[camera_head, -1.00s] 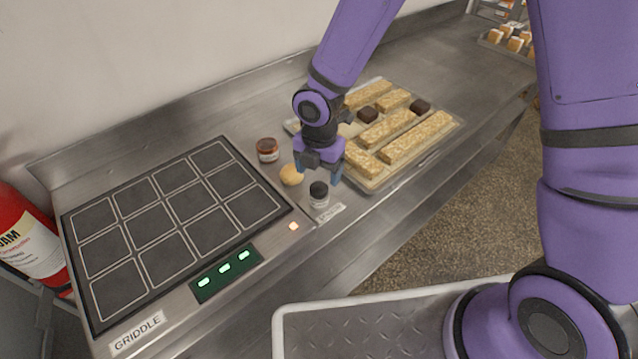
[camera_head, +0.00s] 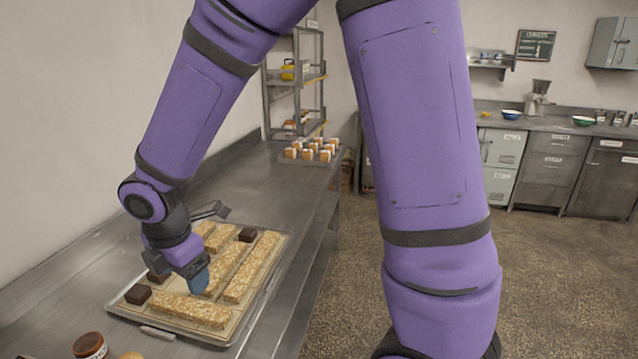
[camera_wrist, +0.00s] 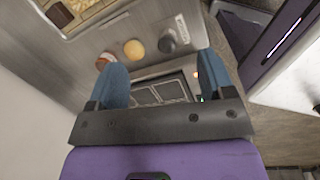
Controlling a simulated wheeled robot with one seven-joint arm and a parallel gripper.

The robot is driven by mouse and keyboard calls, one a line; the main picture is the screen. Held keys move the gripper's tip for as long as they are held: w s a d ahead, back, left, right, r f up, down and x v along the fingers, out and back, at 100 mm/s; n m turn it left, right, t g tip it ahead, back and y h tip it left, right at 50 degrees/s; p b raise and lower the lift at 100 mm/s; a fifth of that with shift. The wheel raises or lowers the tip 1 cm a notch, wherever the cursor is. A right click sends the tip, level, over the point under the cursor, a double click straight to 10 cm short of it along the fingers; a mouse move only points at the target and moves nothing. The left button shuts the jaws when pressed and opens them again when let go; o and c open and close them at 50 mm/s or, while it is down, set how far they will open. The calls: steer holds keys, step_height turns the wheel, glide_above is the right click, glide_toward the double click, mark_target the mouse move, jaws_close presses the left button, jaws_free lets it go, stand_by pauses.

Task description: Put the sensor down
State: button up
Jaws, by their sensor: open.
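A small dark-topped cylinder, probably the sensor, stands upright on the steel counter beside a small label plate in the wrist view (camera_wrist: 167,42). It is outside the head view. My gripper is open, with two blue fingers set wide apart and nothing between them (camera_wrist: 160,62). In the head view my gripper (camera_head: 192,272) is in front of the baking tray's (camera_head: 262,312) left part; its height above the tray is hard to tell. A yellow ball (camera_wrist: 134,49) and a red-brown jar (camera_wrist: 104,60) stand left of the cylinder.
Long oat bars (camera_head: 252,270) and dark cubes (camera_head: 138,294) fill much of the tray. Farther along the counter are a tray of small cakes (camera_head: 312,150) and a shelf rack (camera_head: 296,85). A wall (camera_head: 60,120) bounds the counter.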

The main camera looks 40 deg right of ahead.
steer(key=s+d+r+m+t, duration=0.1)
steer(key=s+d+r+m, duration=0.35)
steer(key=r+m, duration=0.2)
steer(key=s+d+r+m+t, duration=0.1)
steer(key=s+d+r+m, duration=0.2)
steer(key=d+r+m, duration=0.3)
steer(key=s+d+r+m, duration=0.2)
steer(key=s+r+m, duration=0.1)
steer(key=s+m, duration=0.1)
steer(key=s+d+r+m+t, duration=0.1)
steer(key=s+d+r+m, duration=0.2)
steer(key=s+m, duration=0.2)
steer(key=shift+s+d+r+t+y, duration=0.2)
steer(key=shift+s+d+t+y, duration=0.15)
steer(key=shift+s, duration=0.85)
